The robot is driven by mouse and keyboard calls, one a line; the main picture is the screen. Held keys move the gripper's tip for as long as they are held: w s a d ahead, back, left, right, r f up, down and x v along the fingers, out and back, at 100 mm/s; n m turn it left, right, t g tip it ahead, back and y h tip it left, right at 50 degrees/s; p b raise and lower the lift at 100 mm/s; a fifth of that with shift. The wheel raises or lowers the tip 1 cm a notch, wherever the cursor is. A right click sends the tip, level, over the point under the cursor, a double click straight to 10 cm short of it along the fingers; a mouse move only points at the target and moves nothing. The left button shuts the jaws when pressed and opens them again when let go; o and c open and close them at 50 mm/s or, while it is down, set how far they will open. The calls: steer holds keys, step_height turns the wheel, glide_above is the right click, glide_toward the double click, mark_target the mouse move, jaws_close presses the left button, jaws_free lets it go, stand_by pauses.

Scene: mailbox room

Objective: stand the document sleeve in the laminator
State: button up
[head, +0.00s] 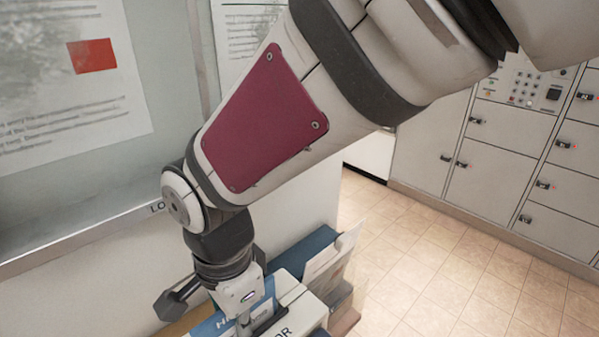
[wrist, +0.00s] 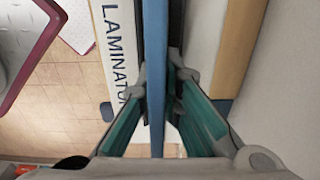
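The document sleeve (wrist: 156,60) is a thin blue sheet seen edge-on in the wrist view, running between the two fingers and lined up with a dark slot. In the head view a blue face with white lettering (head: 208,327) shows beside my gripper (head: 243,318). My gripper, with its teal-padded fingers (wrist: 158,88), appears closed on the sleeve from both sides. The laminator (wrist: 107,50) is a white box with dark lettering, directly below the fingers. Its lettered top also shows at the bottom of the head view (head: 292,318). How deep the sleeve sits is hidden.
Papers in a holder (head: 333,257) stand behind the laminator. Lockers (head: 500,150) line the far right, with open tiled floor (head: 430,260) before them.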

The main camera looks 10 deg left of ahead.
steer(key=shift+s+d+f, duration=0.15)
steer(key=shift+f, duration=0.65)
steer(key=shift+r, duration=0.25)
steer(key=r, duration=1.2)
steer(key=shift+w+a, duration=0.2)
